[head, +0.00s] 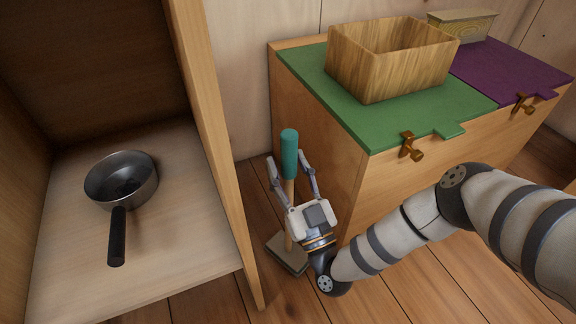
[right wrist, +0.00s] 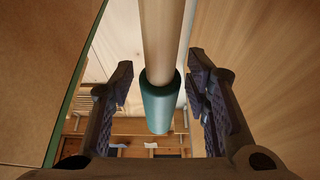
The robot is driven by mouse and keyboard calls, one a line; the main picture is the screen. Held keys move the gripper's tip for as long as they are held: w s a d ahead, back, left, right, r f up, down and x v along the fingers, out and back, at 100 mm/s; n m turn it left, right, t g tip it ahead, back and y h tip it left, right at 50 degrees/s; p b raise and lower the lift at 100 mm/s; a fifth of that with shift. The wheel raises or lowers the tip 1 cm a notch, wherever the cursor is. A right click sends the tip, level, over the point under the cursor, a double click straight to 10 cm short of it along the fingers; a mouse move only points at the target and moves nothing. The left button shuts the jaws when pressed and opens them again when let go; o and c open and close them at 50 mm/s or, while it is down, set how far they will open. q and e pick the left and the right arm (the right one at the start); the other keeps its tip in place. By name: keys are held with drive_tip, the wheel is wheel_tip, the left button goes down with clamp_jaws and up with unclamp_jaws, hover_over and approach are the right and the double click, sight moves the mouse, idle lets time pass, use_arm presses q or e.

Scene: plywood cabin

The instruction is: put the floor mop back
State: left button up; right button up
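The floor mop stands near upright in the gap between the open shelf and the cabinet, with a teal grip (head: 289,155), a wooden pole (head: 289,190) and a flat grey-brown head (head: 285,257) on the floor. My right gripper (head: 287,160) is open at the upper part of the mop, one finger on each side of it. In the right wrist view, the pole (right wrist: 162,40) and teal grip (right wrist: 158,108) show between the spread fingers of the right gripper (right wrist: 161,68), with space on both sides. The middle of the pole is partly hidden by my right gripper. My left gripper is not in view.
An open wooden shelf (head: 170,235) holding a dark pan (head: 122,180) stands at left. The low cabinet at right has green (head: 340,112) and purple (head: 515,72) lids, a wooden box (head: 385,68) and metal latches (head: 411,147). The gap around the mop is narrow.

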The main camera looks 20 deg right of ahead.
drive_tip(key=shift+r, duration=0.15)
drive_tip(key=p+v, duration=0.3)
drive_tip(key=v, duration=0.9)
drive_tip(key=shift+r, duration=0.1)
